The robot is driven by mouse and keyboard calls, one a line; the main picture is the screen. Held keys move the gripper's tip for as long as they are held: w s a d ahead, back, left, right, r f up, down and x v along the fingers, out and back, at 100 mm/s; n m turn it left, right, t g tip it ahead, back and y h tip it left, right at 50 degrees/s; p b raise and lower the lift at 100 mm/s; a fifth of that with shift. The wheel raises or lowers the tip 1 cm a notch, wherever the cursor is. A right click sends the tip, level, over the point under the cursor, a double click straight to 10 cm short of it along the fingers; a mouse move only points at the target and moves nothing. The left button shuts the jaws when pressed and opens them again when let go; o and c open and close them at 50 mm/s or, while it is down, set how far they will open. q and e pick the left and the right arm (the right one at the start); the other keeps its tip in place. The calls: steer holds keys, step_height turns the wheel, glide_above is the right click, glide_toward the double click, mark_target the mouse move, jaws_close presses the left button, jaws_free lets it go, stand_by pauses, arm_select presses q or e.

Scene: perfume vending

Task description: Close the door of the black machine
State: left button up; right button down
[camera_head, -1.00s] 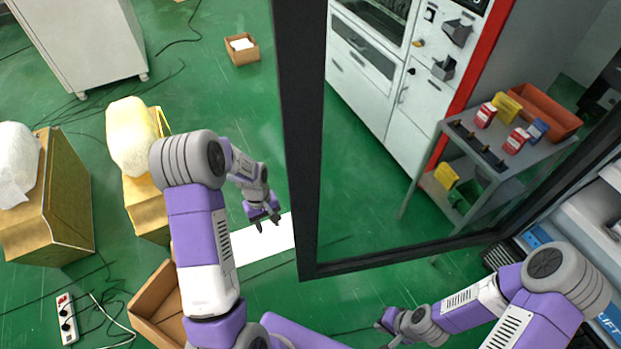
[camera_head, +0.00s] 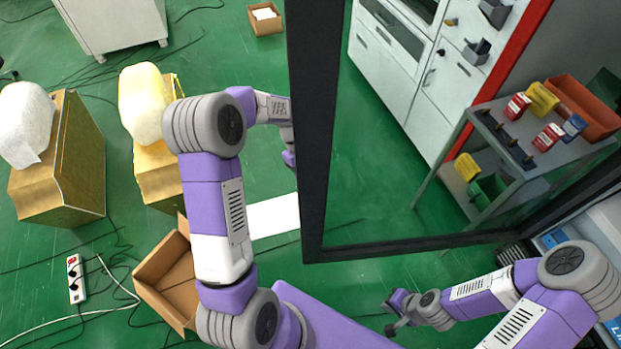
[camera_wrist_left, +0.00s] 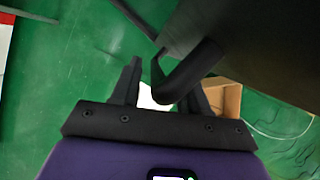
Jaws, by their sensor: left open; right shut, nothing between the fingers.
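The machine's door stands open, a glass panel in a black frame (camera_head: 318,130), with its lower bar (camera_head: 420,244) running right toward the machine. In the left wrist view, a dark curved handle (camera_wrist_left: 188,74) sticks out from a dark panel (camera_wrist_left: 265,40). My left gripper (camera_wrist_left: 165,82) is open, with the handle's end at or between its fingers; contact cannot be told. In the head view my left gripper is mostly hidden behind the door's edge frame. My right gripper (camera_head: 394,312) is shut and empty, low and apart from the door.
A grey cart (camera_head: 530,150) with coloured boxes and a white cabinet (camera_head: 405,75) show through the glass. An open carton (camera_head: 168,282), wrapped pedestals (camera_head: 62,165) and a power strip (camera_head: 75,278) stand left. Green floor lies between.

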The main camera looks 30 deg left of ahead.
arm_select(q)
steer(key=shift+d+f, duration=0.1)
steer(key=shift+f, duration=0.15)
jaws_close()
